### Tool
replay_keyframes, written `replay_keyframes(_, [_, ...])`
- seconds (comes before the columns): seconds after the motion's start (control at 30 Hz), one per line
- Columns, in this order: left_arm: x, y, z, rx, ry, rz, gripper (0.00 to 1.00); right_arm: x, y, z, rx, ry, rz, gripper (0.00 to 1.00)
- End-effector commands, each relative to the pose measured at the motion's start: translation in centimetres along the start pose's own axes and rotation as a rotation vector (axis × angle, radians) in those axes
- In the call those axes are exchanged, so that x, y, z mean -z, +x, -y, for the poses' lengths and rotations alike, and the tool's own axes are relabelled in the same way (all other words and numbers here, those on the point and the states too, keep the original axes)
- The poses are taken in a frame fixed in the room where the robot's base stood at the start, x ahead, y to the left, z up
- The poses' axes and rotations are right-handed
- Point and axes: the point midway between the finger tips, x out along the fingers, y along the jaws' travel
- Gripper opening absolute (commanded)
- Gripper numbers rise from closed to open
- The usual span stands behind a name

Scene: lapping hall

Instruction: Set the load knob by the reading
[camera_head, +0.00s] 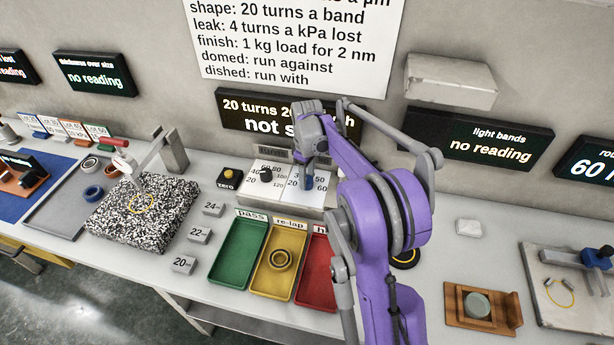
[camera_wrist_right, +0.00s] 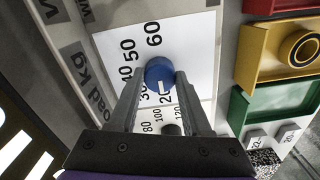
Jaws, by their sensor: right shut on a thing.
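The blue load knob (camera_wrist_right: 160,70) sits on a white dial with numbers from 20 to 60, by a label ending in "oad kg". Its white mark points toward the 20 in the right wrist view. My right gripper (camera_wrist_right: 157,82) is shut on this knob, one finger on each side. In the head view the gripper (camera_head: 308,180) comes down onto the panel (camera_head: 285,198) from above, hiding part of the dial. The display (camera_head: 232,108) behind my arm reads "20 turns 20" and "not s", the rest hidden. My left gripper is out of view.
A black knob (camera_head: 265,174) with its own dial is left of the blue one. Green (camera_head: 236,250), yellow (camera_head: 262,284) and red trays stand in front; the yellow tray holds a ring (camera_head: 281,259). The light bands display (camera_head: 486,140) reads "no reading".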

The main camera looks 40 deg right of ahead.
Motion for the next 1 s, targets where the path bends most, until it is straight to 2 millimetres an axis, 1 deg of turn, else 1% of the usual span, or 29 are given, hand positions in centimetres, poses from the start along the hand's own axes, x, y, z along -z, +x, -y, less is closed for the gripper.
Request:
replay_keyframes(0.17, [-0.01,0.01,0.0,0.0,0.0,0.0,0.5,-0.01,-0.02,0.0,0.0,0.007,0.0,0.0])
replay_keyframes(0.37, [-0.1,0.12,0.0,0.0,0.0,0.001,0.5,-0.01,-0.01,0.0,0.0,0.068,0.0,0.0])
replay_keyframes(0.57, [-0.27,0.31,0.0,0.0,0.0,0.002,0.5,-0.02,0.0,0.0,0.0,0.2,0.001,0.0])
replay_keyframes(1.0, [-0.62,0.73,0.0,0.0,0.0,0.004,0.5,-0.02,0.0,0.01,0.0,0.563,0.001,0.0])
